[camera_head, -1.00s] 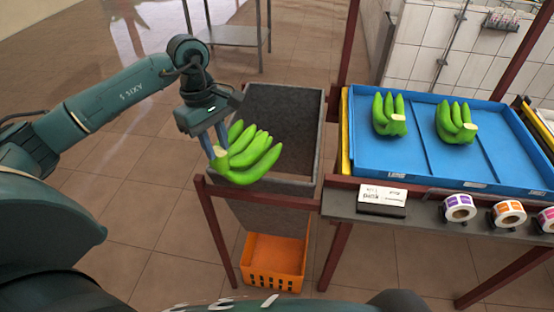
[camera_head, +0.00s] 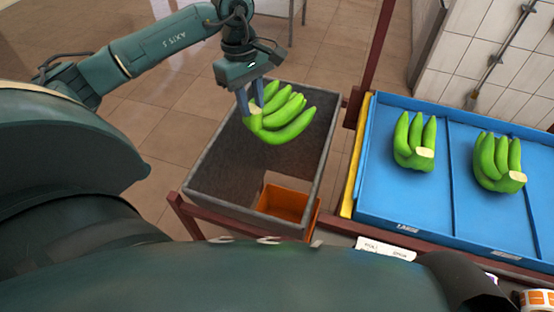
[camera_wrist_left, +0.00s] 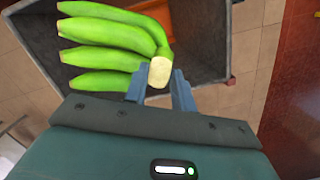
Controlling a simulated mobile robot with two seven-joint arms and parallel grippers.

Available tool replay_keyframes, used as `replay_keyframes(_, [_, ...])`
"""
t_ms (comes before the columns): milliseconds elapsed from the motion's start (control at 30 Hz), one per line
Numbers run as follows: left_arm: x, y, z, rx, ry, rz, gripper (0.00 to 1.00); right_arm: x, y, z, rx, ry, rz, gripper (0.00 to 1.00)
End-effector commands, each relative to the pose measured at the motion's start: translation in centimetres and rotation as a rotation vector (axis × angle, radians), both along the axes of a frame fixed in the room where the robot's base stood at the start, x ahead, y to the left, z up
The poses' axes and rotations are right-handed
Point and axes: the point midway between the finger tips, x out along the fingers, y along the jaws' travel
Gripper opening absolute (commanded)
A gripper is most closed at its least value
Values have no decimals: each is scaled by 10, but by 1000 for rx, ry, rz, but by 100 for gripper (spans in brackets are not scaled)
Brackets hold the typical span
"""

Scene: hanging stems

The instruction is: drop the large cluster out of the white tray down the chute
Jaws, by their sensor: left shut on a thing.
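My left gripper (camera_head: 250,104) is shut on the cut stem of a large green banana cluster (camera_head: 286,122) with several fingers. The cluster hangs tilted above the grey chute (camera_head: 212,178), over the far part of its opening. In the left wrist view the pale stem end of the cluster (camera_wrist_left: 112,38) shows between the fingers (camera_wrist_left: 160,88), with the chute wall (camera_wrist_left: 205,30) behind it. No white tray shows; a blue tray (camera_head: 375,205) at the right holds two smaller green clusters (camera_head: 414,142) (camera_head: 499,164). My right gripper is not in view.
An orange crate (camera_head: 284,203) shows through the chute's lower opening. A dark red frame post (camera_head: 374,62) stands between the chute and the blue tray. A yellow strip (camera_head: 357,160) edges the tray. A white label card (camera_head: 386,248) and a tape roll (camera_head: 538,299) lie in front.

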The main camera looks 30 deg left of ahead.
Motion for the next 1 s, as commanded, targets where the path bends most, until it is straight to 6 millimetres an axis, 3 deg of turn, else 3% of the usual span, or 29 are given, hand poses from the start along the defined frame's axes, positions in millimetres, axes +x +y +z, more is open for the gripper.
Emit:
replay_keyframes(267, [1, 0, -10, -2, -5, 0, 0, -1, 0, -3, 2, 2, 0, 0])
replay_keyframes(700, [1, 0, -54, -3, -7, -1, 0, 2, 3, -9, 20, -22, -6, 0])
replay_keyframes(1000, [1, 0, -57, -2, -8, 0, 0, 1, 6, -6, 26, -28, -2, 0])
